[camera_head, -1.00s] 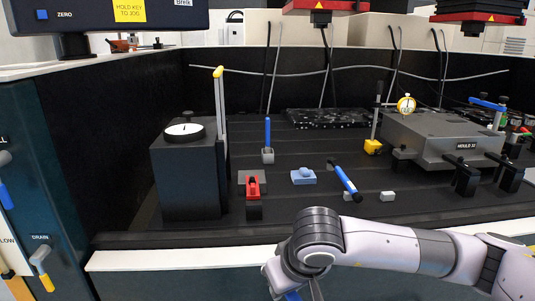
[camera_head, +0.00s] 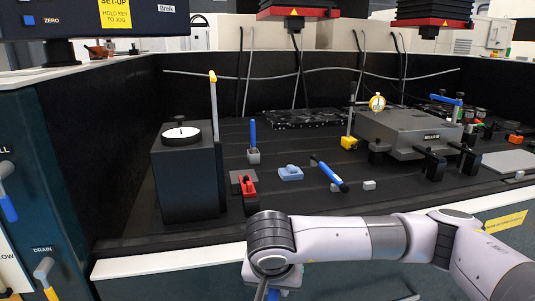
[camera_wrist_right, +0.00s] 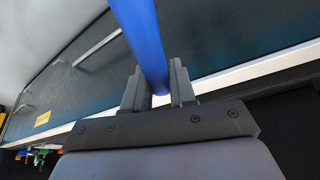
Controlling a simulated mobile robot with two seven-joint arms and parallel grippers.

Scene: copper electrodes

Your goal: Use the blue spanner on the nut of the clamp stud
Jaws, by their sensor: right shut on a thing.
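My right gripper (camera_wrist_right: 157,92) is shut on a smooth blue bar, which looks like the handle of the blue spanner (camera_wrist_right: 140,35). The bar runs up out of the right wrist view, so its working end is hidden. In the head view my right arm crosses the lower right, and its hand drops out at the bottom edge. Black clamps (camera_head: 431,163) stand in front of the grey block (camera_head: 405,132) on the machine bed. A clamp stud and its nut are too small to make out. My left gripper is not in view.
A dial stands on a dark pedestal (camera_head: 188,180) at the left. Red-trimmed heads (camera_head: 297,12) hang above. The white front ledge (camera_head: 165,267) borders the bed.

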